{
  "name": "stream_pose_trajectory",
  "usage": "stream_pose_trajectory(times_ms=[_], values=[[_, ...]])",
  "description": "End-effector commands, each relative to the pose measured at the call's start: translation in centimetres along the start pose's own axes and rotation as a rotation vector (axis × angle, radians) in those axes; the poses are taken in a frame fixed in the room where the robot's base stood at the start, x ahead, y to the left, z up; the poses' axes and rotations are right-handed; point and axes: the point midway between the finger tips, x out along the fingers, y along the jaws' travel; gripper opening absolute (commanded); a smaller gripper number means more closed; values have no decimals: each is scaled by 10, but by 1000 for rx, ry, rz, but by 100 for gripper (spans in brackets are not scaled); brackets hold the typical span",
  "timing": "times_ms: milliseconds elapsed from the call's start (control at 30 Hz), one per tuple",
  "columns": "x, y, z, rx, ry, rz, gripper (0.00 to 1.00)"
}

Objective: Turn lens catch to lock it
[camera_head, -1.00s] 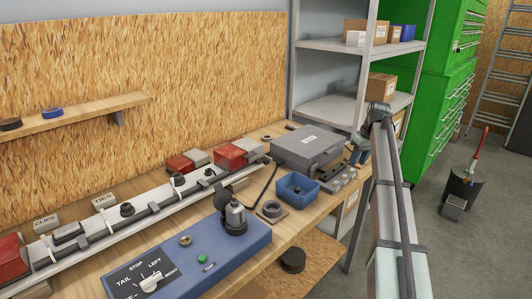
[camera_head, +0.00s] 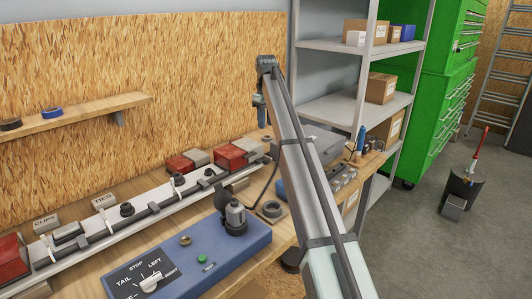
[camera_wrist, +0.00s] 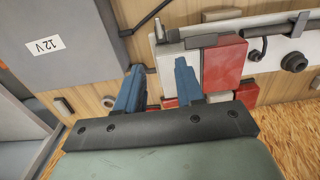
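A red lens block (camera_head: 231,157) is at the far end of the pale trailer rail (camera_head: 105,236), with a second red block (camera_head: 179,164) behind it. In the wrist view a red block (camera_wrist: 225,62) lies right of my fingers, beside a pale grey block (camera_wrist: 176,72). A small pale lever-like piece (camera_wrist: 159,29) stands at that grey block's upper left corner; I cannot tell whether it is the lens catch or how it is turned. My gripper (camera_wrist: 158,68) has its blue fingers apart and holds nothing. It hangs above the far bench (camera_head: 260,115), clear of the blocks.
The grey 12 V case (camera_wrist: 60,42) is left of my fingers, with a dark cable beside it. A blue control box (camera_head: 190,262) with a dial and plug is at the front. Metal shelving (camera_head: 335,105) stands right.

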Motion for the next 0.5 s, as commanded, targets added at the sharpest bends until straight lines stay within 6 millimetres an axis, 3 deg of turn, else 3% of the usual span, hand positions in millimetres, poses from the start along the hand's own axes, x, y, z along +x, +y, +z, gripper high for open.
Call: stream_pose_trajectory(times_ms=[167, 500], values=[[19, -1, 1, 0, -1, -1, 37], [78, -1, 1, 0, -1, -1, 37]])
